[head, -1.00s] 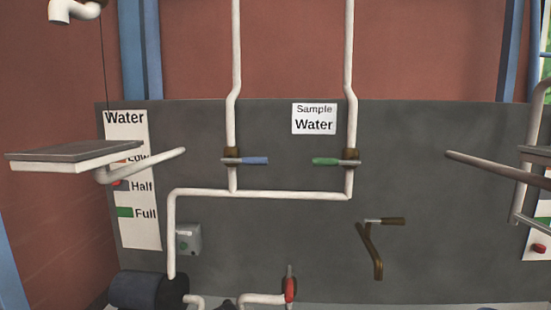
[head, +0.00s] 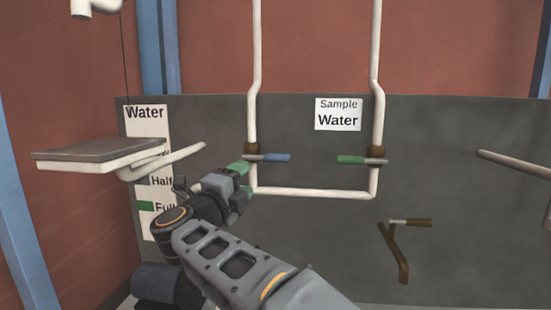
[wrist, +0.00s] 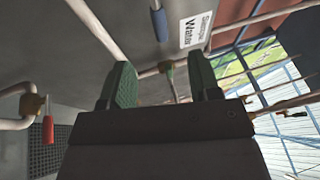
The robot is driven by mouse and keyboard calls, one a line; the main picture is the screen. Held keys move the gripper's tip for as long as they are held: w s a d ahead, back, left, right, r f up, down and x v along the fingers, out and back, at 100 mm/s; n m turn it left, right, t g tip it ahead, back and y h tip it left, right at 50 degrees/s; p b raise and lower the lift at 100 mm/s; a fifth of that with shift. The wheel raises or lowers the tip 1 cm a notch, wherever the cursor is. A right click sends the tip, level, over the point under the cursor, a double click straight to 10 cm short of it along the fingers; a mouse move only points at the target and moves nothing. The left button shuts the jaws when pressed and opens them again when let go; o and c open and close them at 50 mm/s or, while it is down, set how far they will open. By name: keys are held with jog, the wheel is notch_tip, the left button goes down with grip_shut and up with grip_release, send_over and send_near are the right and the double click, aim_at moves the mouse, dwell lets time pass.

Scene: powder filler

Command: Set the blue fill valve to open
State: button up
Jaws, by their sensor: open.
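The blue fill valve handle (head: 276,157) lies horizontal, pointing right, across the left vertical white pipe (head: 252,105). It also shows at the top of the wrist view (wrist: 159,22). My gripper (head: 241,180) is open and empty, with green finger pads. In the head view it appears just left of and below the blue handle; how far it is from the panel is hard to tell. In the wrist view the blue handle lies above the gap between the fingers (wrist: 163,82), not between them.
A green-handled valve (head: 351,159) sits on the right pipe under the "Sample Water" sign (head: 338,114). A brown lever (head: 408,222) is lower right. A shelf (head: 95,151) and a pipe stick out at left. A red handle (wrist: 47,128) shows in the wrist view.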

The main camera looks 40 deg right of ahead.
aim_at(273, 160)
jog(key=shift+m+g, duration=0.5)
jog(key=shift+g, duration=0.2)
jog(key=p+x, duration=0.1)
jog(key=x, duration=0.3)
jog(key=p+x, duration=0.1)
jog(key=x, duration=0.4)
jog(key=p+x, duration=0.2)
jog(key=x, duration=0.2)
jog(key=shift+s+d+r, duration=0.15)
jog(key=shift+s+d, duration=0.1)
jog(key=shift+d, duration=0.25)
jog(key=shift+c, duration=0.3)
grip_shut()
